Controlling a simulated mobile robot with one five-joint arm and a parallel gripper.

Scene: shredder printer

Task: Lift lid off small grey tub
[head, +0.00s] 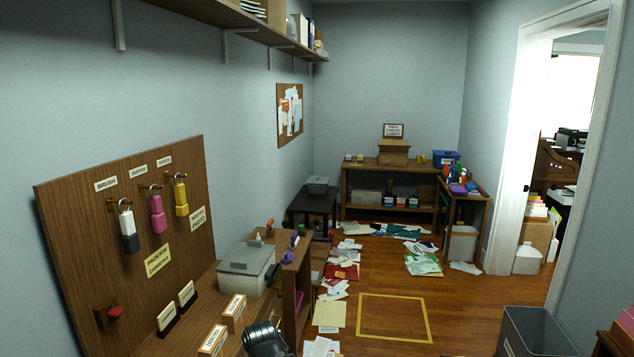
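A small grey tub (317,189) with a grey lid (317,180) stands on a black side table in the far left corner. Its lid appears to be on. A larger pale grey box (247,272) with a darker top and a small knob stands nearer, on the wooden bench at left. A dark rounded part, seemingly the end of my arm (265,339), shows at the bottom edge, in front of the pale box and well short of the far tub. Its fingers cannot be made out, and I see nothing held.
Papers (340,272) litter the floor along the bench and toward the back. A yellow taped square (393,296) marks clear floor. A grey bin (535,335) stands at lower right. A back shelf (410,171) holds boxes, and a doorway opens at right.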

